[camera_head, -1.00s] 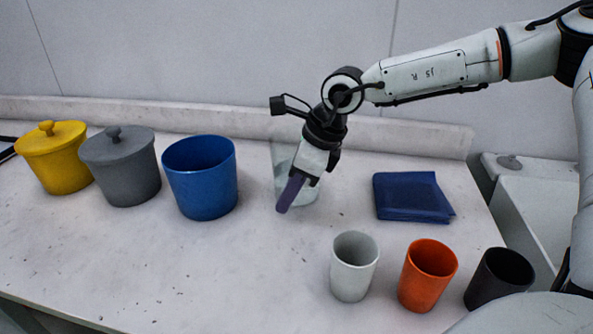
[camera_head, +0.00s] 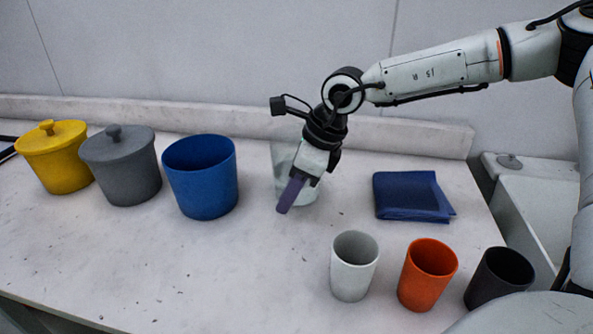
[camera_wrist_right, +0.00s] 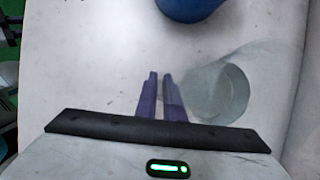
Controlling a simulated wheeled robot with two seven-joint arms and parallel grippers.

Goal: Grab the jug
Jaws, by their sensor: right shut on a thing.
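The clear, see-through jug (camera_head: 282,158) stands upright on the counter, partly hidden behind my right gripper in the head view. In the right wrist view the jug (camera_wrist_right: 228,92) lies just right of the fingers. My right gripper (camera_head: 290,194) has purple fingers and reaches down at the jug's near side. In the right wrist view its fingers (camera_wrist_right: 160,92) are close together with a narrow gap, shut on the jug at its side. The handle itself is hard to make out. My left gripper is not in view.
A blue pot (camera_head: 202,180), a lidded grey pot (camera_head: 122,170) and a lidded yellow pot (camera_head: 56,160) stand left. A folded blue cloth (camera_head: 410,196) lies right. White (camera_head: 352,275), orange (camera_head: 425,280) and black (camera_head: 497,283) cups stand in front. The front-left counter is clear.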

